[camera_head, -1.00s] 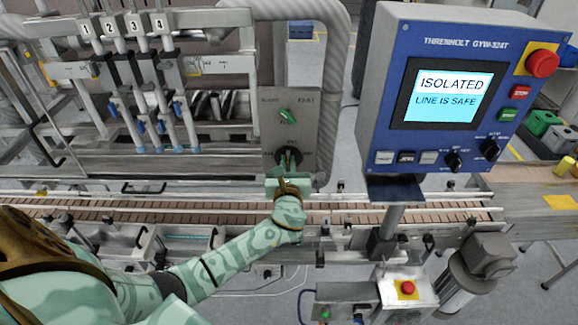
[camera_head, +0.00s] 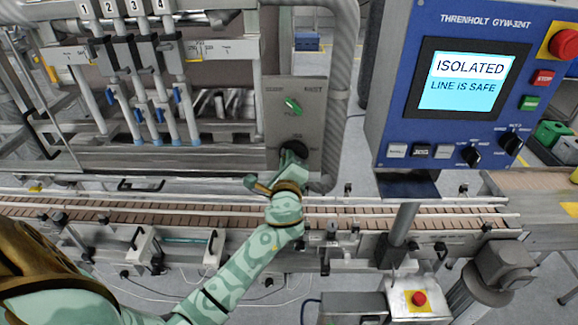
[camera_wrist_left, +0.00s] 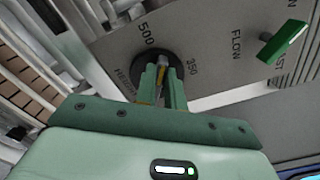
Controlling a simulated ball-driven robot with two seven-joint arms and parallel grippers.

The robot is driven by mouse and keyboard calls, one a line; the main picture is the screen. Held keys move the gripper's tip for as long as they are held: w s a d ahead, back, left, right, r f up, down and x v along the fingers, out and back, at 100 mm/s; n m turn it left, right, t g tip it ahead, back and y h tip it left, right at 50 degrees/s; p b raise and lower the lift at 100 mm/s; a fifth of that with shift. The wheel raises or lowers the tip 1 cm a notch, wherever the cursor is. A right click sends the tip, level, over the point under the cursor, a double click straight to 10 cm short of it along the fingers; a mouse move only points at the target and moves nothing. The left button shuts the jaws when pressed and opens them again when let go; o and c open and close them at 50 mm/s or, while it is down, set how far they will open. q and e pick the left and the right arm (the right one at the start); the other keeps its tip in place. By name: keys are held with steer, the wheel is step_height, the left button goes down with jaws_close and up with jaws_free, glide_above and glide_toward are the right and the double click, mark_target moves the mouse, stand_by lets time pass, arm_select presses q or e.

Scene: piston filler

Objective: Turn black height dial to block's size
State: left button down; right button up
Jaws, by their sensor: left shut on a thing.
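The black height dial (camera_head: 292,151) is on a grey panel, below a green knob. It also shows in the left wrist view (camera_wrist_left: 137,64), with 500 printed above it and 350 at its right. My left gripper (camera_head: 291,160) is at the dial, its fingers (camera_wrist_left: 164,75) closed on the dial's raised grip. The fingers hide most of that grip and any pointer, so I cannot read the setting. I cannot make out the block or its size. My right gripper is not in view.
The green flow knob (camera_head: 293,105) sits just above the dial; it also shows in the left wrist view (camera_wrist_left: 283,43). A conveyor (camera_head: 390,215) runs below the panel. A blue control box (camera_head: 455,90) at right reads ISOLATED, LINE IS SAFE.

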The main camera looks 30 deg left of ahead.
arm_select(q)
steer(key=n+b, duration=0.1)
steer(key=n, duration=0.1)
steer(key=n+b, duration=0.1)
steer(key=n, duration=0.2)
steer(key=shift+s+a+f+b, duration=0.1)
steer(key=shift+a+f+b, duration=0.05)
steer(key=shift+f+b, duration=0.25)
stand_by(0.3)
steer(key=c, duration=1.5)
jaws_free()
